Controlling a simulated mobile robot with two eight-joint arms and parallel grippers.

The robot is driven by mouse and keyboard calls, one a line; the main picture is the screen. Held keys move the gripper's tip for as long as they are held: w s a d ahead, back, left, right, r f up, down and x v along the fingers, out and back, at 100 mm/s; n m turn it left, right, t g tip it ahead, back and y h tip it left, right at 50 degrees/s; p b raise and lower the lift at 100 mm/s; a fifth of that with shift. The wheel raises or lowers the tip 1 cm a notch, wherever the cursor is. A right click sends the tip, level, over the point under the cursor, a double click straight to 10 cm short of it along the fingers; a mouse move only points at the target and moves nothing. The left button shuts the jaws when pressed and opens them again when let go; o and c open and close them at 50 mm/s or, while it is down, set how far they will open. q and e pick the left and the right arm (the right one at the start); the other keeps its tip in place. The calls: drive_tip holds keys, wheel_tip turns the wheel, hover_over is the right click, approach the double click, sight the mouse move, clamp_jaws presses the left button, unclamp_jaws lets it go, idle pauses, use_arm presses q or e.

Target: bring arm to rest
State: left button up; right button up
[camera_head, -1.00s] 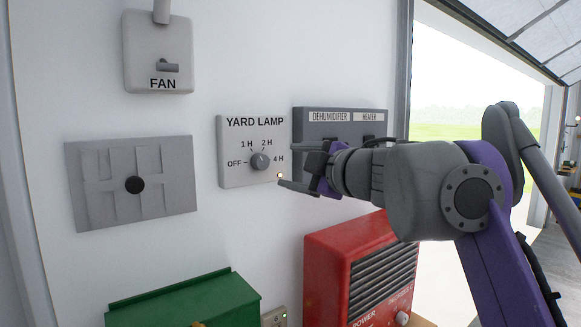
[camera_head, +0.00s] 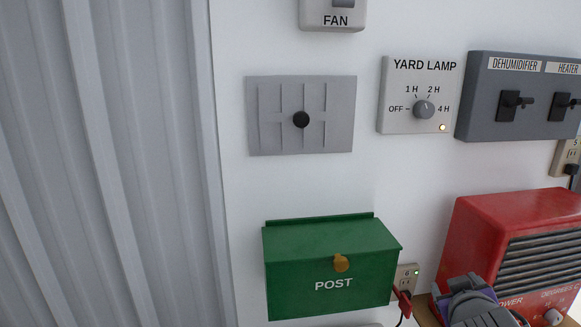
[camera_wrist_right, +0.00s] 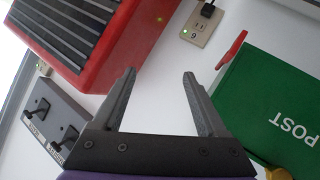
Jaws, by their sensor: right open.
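My right arm (camera_head: 475,302) shows at the bottom right of the head view, low in front of the red heater; its fingertips cannot be made out there. In the right wrist view my right gripper (camera_wrist_right: 158,74) is open, with nothing between its two fingers. The yard lamp switch box (camera_head: 393,122) is on the wall above, well apart from the arm; its small lamp (camera_head: 442,127) is lit. My left gripper is not in view.
A red heater (camera_head: 480,212) stands at the right, and a green post box (camera_head: 300,245) hangs beside the arm. An outlet (camera_head: 408,272) with a red-handled plug is between them. A grey switch panel (camera_head: 480,117) is above the heater. The ribbed wall at left is clear.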

drive_tip(key=s+a+f+g+y, duration=0.1)
drive_tip(key=s+a+f, duration=0.3)
drive_tip(key=f, duration=0.5)
drive_tip(key=s+a+f+g+y, duration=0.2)
drive_tip(key=s+a+f+g, duration=0.1)
drive_tip(key=s+f, duration=0.4)
drive_tip(key=s+a+f+m+g+y, duration=0.1)
drive_tip(key=s+a+f, duration=0.5)
drive_tip(key=f, duration=0.6)
drive_tip(key=shift+s+g+y, duration=0.3)
drive_tip(key=shift+g+y, duration=0.4)
drive_tip(key=shift+g, duration=0.1)
